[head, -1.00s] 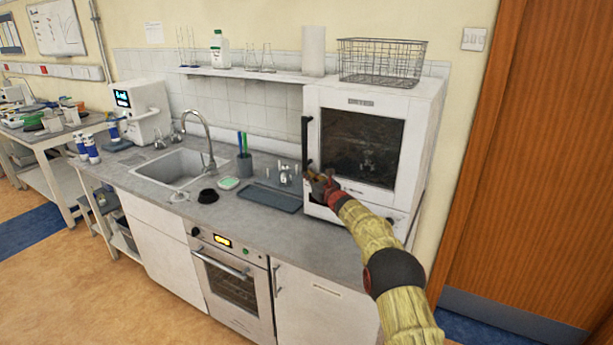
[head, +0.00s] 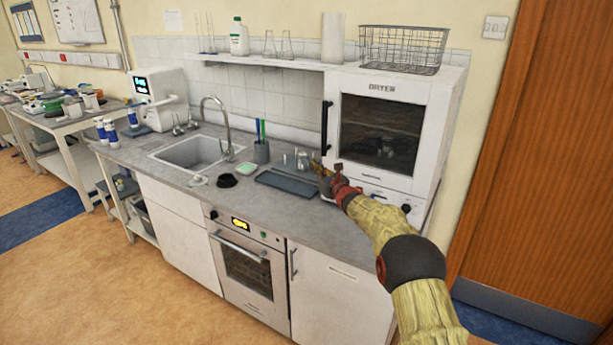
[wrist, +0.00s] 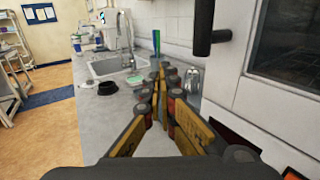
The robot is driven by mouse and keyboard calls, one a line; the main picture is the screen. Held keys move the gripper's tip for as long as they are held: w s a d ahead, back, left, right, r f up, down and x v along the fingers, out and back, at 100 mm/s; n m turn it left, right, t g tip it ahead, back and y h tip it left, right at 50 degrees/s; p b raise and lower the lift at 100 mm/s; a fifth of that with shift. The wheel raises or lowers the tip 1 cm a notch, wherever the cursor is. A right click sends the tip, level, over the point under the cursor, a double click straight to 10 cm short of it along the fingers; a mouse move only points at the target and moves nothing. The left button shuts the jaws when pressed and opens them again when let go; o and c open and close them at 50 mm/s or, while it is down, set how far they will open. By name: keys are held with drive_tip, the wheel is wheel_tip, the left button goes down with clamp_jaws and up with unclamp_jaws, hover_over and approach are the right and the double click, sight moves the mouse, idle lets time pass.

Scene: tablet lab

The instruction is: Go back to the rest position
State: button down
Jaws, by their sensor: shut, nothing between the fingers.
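My gripper (head: 317,166) is at the end of my outstretched arm, over the counter just in front of the dryer's lower left corner. In the wrist view my gripper (wrist: 160,70) shows its yellow fingers brought together at the tips, with nothing between them. The white dryer (head: 385,85) stands at the right end of the counter with its door shut. Its black vertical handle (head: 326,128) is above my gripper in the head view. The handle also shows at the top right of the wrist view (wrist: 203,25), apart from the fingers.
The grey counter (head: 270,215) holds a dark tray (head: 288,184), a pen cup (head: 261,152), a black round item (head: 227,181) and a sink (head: 195,152). A wire basket (head: 403,48) sits on the dryer. Open floor (head: 130,290) lies in front of the cabinets.

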drive_tip(key=s+a+f+n+g+y, duration=0.1)
drive_tip(key=s+a+f+n+g, duration=0.3)
drive_tip(key=s, duration=0.3)
drive_tip(key=s+a+f+n+g+y, duration=0.1)
drive_tip(key=s+a+f+n+g, duration=0.1)
drive_tip(key=s+a+f+n, duration=0.35)
drive_tip(key=s+d+n+g+h, duration=0.1)
drive_tip(key=s+d+n+g, duration=0.3)
drive_tip(key=s, duration=0.6)
drive_tip(key=s+a+n+g, duration=0.1)
drive_tip(key=s+n+g, duration=0.1)
drive_tip(key=s+n, duration=0.6)
drive_tip(key=s+d+r+n+h, duration=0.25)
drive_tip(key=s+d, duration=0.55)
drive_tip(key=s, duration=0.4)
drive_tip(key=s+d+r+n+g+h, duration=0.1)
drive_tip(key=s+d+n+h, duration=0.2)
drive_tip(key=s+d, duration=0.7)
drive_tip(key=s+d+r+n+h, duration=0.25)
drive_tip(key=s+d, duration=0.25)
drive_tip(key=s, duration=0.9)
drive_tip(key=s+d+r+t+h, duration=0.1)
drive_tip(key=s+d+r+t, duration=0.1)
drive_tip(key=s+d+r, duration=0.2)
drive_tip(key=shift+s+d+r+n+t+h, duration=0.15)
drive_tip(key=shift+s+r+n+t+h, duration=0.35)
drive_tip(key=shift+s, duration=0.35)
